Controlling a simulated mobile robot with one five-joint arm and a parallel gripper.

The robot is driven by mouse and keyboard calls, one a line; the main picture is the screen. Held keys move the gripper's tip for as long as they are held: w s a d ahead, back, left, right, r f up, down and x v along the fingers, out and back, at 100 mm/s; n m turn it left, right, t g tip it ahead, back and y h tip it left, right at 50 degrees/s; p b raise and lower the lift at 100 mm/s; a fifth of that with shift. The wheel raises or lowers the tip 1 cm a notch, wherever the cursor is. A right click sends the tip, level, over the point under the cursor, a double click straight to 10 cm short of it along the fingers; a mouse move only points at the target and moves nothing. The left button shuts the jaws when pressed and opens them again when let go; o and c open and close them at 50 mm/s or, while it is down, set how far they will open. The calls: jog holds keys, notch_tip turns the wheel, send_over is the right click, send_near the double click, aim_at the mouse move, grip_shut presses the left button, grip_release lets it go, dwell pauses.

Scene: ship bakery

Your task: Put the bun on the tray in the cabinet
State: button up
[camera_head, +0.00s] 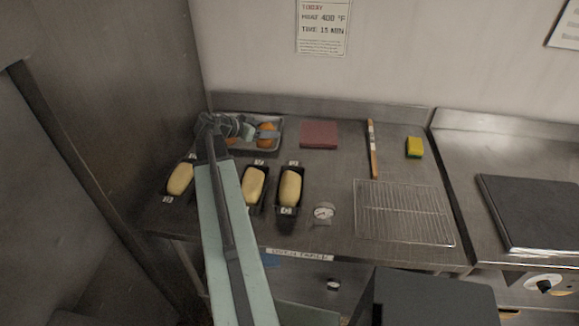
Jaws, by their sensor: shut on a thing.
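A shallow metal tray (277,146) stands at the back left of the steel worktable and holds orange-brown buns. My gripper (266,133) reaches over this tray from the left and is shut on a bun (268,127); its blue-grey fingers hide part of the bun. Whether the bun touches the tray is too small to tell. Another orange bun patch (232,140) shows at the tray's left, partly behind my arm. A tall dark metal cabinet-like body (110,110) fills the left side; its inside is not clearly visible.
Several dark loaf pans with pale loaves (290,188) stand in front of the tray. A dial gauge (323,212), wire rack (403,212), red cloth (319,135), wooden stick (372,150) and yellow sponge (414,147) lie rightward. A dark-topped appliance (530,210) is far right.

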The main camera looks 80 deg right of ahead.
aim_at(296, 156)
jog(key=shift+d, duration=0.15)
jog(key=s+d+m+g+y, duration=0.1)
jog(key=s, duration=0.2)
jog(key=s+d+f+m+g+y+b, duration=0.1)
jog(key=s+d+m, duration=0.1)
jog(key=s, duration=0.1)
jog(key=s+d+f+m+g+y+b, duration=0.1)
jog(key=s+d+m+y, duration=0.1)
jog(key=s, duration=0.1)
jog(key=shift+s+f+g, duration=0.25)
jog(key=shift+s+g, duration=0.05)
jog(key=shift+g, duration=0.1)
jog(key=shift+m, duration=0.3)
jog(key=f+b, duration=0.6)
jog(key=b, duration=0.1)
jog(key=f+b, duration=0.3)
jog(key=f, duration=0.1)
jog(key=shift+s+f+b, duration=0.1)
jog(key=shift+s+b, duration=0.15)
jog(key=shift+b, duration=0.1)
jog(key=shift+a+r, duration=0.1)
jog(key=shift+r, duration=0.1)
jog(key=shift+f, duration=0.15)
jog(key=o, duration=1.4)
